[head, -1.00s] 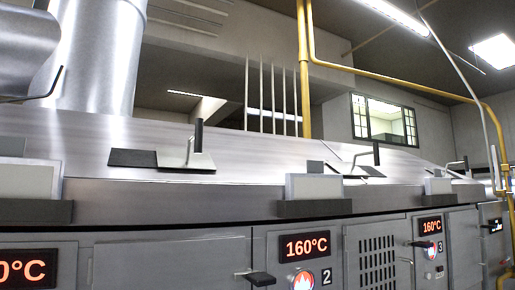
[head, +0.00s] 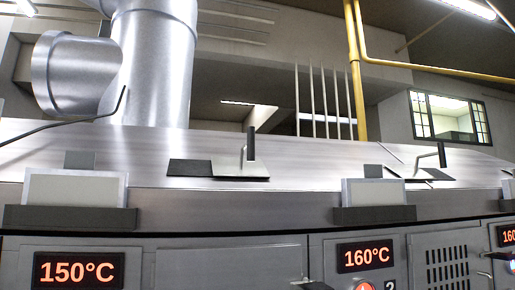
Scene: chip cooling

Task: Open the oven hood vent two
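A vent (head: 218,169) with a flat plate, a dark left part and an upright dark handle (head: 251,145) sits on the sloped steel hood (head: 150,150) near the picture's middle. A similar vent (head: 410,174) with a bent handle (head: 441,155) sits farther right. Both plates appear to lie nearly flat on the hood. I see no numbers on the vents, so I cannot tell which is two. Neither gripper is in view.
A 150°C display (head: 79,269) is at lower left. Blank framed panels (head: 75,188) (head: 376,192) stand along the hood's front edge. A thin dark rod (head: 60,122) crosses at left before a big steel duct (head: 155,65). A yellow pipe (head: 356,80) rises behind.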

